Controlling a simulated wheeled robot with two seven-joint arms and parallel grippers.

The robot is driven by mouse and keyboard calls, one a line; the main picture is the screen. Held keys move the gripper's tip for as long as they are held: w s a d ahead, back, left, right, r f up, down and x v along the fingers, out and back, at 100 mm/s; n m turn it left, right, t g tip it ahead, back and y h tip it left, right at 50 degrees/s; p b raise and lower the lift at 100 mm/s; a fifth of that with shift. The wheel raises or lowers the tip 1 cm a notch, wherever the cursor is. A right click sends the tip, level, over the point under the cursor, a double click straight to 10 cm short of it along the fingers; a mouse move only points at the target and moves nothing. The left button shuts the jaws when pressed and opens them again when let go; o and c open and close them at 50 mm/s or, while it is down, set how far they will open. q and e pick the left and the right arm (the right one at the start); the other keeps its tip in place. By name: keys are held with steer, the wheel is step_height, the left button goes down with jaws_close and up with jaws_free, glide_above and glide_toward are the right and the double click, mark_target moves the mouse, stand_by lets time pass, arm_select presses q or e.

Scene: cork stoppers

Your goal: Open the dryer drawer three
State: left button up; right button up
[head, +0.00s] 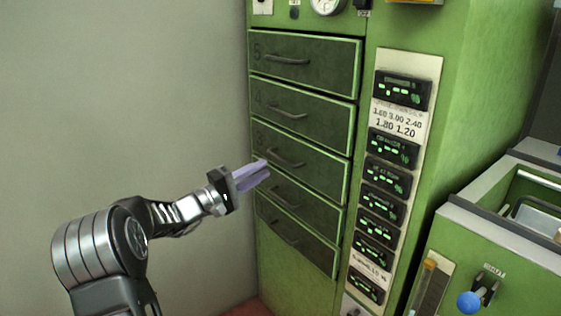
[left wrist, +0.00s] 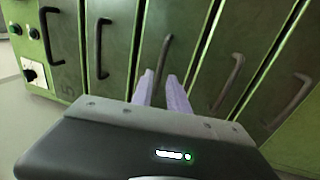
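The dryer drawer three (head: 318,160) is the middle of the dark green drawers in the head view, marked 3, and looks shut. Its curved handle (head: 286,159) shows there, and the handle also shows in the left wrist view (left wrist: 164,55). My left gripper (head: 267,169) is open, its two pale purple fingers apart, just left of and slightly below the handle. In the left wrist view my left gripper (left wrist: 160,76) has the handle's near end between its fingertips in the picture; I see no grip on it. My right gripper is not in view.
Drawers five (head: 318,62) and four (head: 312,108) lie above, and two lower drawers (head: 300,195) lie below; all look shut. A panel of lit controllers (head: 388,178) stands right of them. A green machine with a blue knob (head: 469,302) is at the lower right. A bare wall is at left.

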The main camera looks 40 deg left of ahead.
mark_target(281, 160)
arm_select(q)
steer(key=x, duration=0.7)
steer(key=shift+w+b, duration=0.15)
steer(key=shift+b, duration=0.2)
steer(key=shift+c, duration=0.6)
steer(key=shift+f, duration=0.1)
jaws_close()
stand_by(0.4)
